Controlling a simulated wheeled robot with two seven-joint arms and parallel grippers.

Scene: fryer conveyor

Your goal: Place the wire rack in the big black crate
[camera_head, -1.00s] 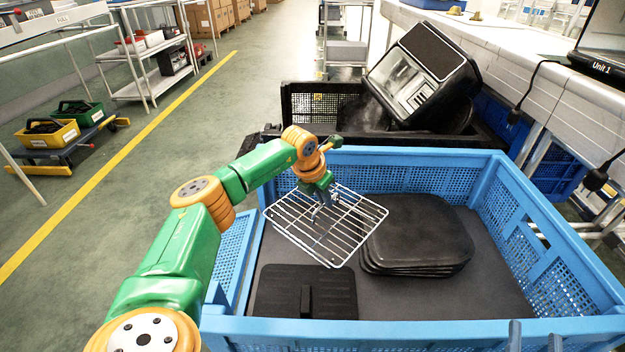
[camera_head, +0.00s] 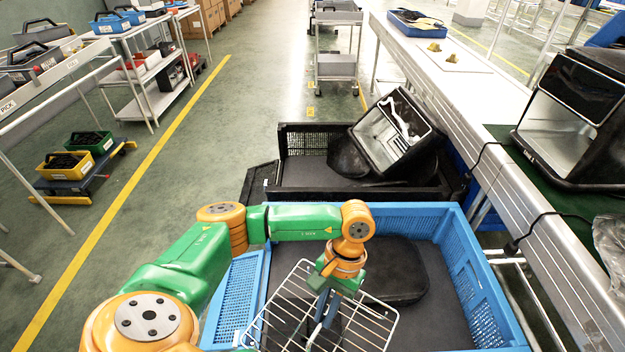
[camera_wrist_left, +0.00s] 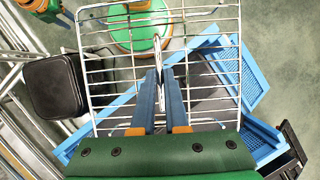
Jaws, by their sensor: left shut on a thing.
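The silver wire rack (camera_head: 372,322) is held by my left gripper (camera_head: 324,318) above the blue crate; the bottom of the picture cuts off part of it. In the left wrist view the rack (camera_wrist_left: 108,52) spreads across the jaws, and the blue fingers of the gripper (camera_wrist_left: 162,78) are shut on a rack wire near the middle. The big black crate (camera_head: 345,193) stands on the floor beyond the blue crate, apart from the rack.
A conveyor (camera_head: 490,165) runs along the right.

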